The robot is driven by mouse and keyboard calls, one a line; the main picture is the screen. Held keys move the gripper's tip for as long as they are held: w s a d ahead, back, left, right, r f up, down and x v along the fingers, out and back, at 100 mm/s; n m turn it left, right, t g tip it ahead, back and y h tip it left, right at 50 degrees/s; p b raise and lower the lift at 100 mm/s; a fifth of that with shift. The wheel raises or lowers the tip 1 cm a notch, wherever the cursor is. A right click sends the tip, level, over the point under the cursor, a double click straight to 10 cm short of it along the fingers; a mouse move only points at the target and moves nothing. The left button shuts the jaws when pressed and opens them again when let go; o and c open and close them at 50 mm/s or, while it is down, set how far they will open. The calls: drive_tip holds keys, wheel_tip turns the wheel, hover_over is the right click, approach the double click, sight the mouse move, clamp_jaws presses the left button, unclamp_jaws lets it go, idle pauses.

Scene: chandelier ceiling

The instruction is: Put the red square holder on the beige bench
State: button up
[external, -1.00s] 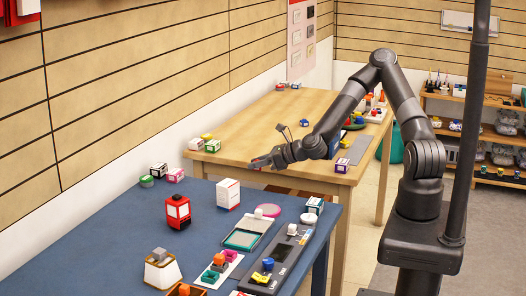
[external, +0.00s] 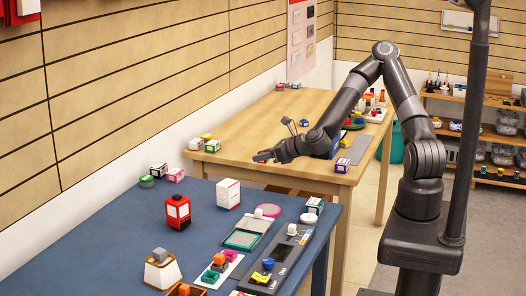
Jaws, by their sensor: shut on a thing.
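My gripper (external: 265,157) is shut on a small red thing (external: 262,157), of which only a bit shows at the fingertips. It may be the red square holder, but it is too small and covered to be sure. The gripper appears over the near edge of the beige wooden bench (external: 240,133), in the gap beside the blue table; its height above the bench is hard to tell. A red, boxy, lantern-like thing (external: 178,212) with pale panels stands upright on the blue table.
The blue table (external: 110,235) holds a white box (external: 228,194), a grey device (external: 285,250) and several small items. Small boxes stand at the bench's near left corner (external: 194,144). More things crowd its right side (external: 375,115). The bench's middle is clear.

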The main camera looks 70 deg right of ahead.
wheel_tip(320, 180, up, 6)
drive_tip(key=shift+f, duration=0.1)
drive_tip(key=w+a+n+g+y, duration=0.1)
drive_tip(key=w+a+n+y, duration=0.15)
drive_tip(key=a, duration=0.55)
drive_tip(key=w+a+n+y, duration=0.2)
drive_tip(key=w+a, duration=0.2)
drive_tip(key=a, duration=0.4)
drive_tip(key=n+g+y, duration=0.3)
drive_tip(key=n+y, duration=0.2)
hover_over(180, 258)
drive_tip(key=shift+m, duration=0.25)
wheel_tip(180, 258, down, 12)
drive_tip(key=shift+f, duration=2)
drive_tip(key=shift+f, duration=0.1)
drive_tip(key=o, duration=1)
